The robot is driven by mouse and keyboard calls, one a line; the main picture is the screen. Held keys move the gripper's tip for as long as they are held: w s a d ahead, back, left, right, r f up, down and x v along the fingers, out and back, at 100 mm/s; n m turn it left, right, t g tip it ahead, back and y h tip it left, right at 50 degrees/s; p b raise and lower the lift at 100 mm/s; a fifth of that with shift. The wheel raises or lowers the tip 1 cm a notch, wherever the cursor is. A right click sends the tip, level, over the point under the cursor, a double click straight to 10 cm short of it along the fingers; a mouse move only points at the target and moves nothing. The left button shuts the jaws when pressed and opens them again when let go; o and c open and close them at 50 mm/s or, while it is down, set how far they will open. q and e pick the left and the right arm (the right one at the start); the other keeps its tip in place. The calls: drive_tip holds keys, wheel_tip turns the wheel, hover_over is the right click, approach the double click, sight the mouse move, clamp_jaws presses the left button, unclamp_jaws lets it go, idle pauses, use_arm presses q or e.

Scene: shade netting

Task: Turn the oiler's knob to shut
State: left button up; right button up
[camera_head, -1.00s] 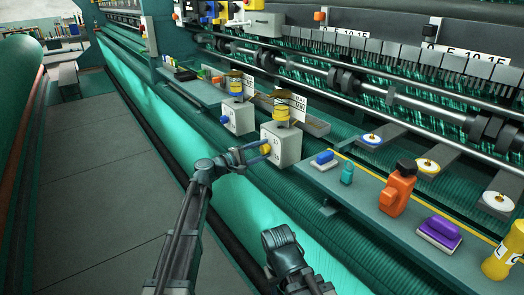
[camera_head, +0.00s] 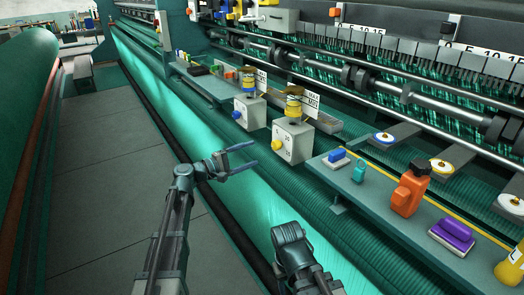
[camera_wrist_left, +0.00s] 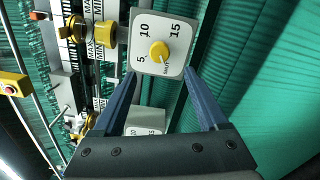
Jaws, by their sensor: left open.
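The nearer oiler (camera_head: 293,140) is a grey box with a yellow-banded top, standing on the machine's ledge. Its round yellow knob (camera_head: 277,145) is on the front face. In the left wrist view the yellow knob (camera_wrist_left: 159,51) sits on a pale dial marked 5, 10 and 15, with small lettering at the dial's edge that I cannot read surely. My left gripper (camera_head: 254,156) is open and empty, in front of the oiler and apart from the knob. Its fingers (camera_wrist_left: 158,95) point toward the dial face.
A second oiler with a blue knob (camera_head: 236,115) stands farther along. On the ledge at right are a blue block (camera_head: 337,157), a teal bottle (camera_head: 358,171), an orange bottle (camera_head: 408,190) and a purple-topped block (camera_head: 453,234). The grey floor at left is clear.

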use_arm(q)
drive_tip(key=shift+v, duration=1.8)
drive_tip(key=s+d+f+m+g+y+p, duration=0.1)
drive_tip(key=s+d+f+m+g+y, duration=0.25)
drive_tip(key=s+d+f, duration=0.45)
drive_tip(key=s+d+f+m+g+y+p, duration=0.1)
drive_tip(key=s+d+f+m+g+y, duration=0.1)
drive_tip(key=s+d+f+m+g, duration=0.5)
drive_tip(key=s+a+f+m+y, duration=0.1)
drive_tip(key=s+a+m+y, duration=0.1)
drive_tip(key=s+a+y, duration=0.3)
drive_tip(key=s+a+f+m+y+p, duration=0.1)
drive_tip(key=s+a+y, duration=0.3)
drive_tip(key=s, duration=0.7)
drive_tip(key=shift+s+a+f+m+y+p, duration=0.3)
drive_tip(key=shift+s+a+f+m+y, duration=0.1)
drive_tip(key=shift+f+y, duration=0.3)
drive_tip(key=shift+r, duration=0.1)
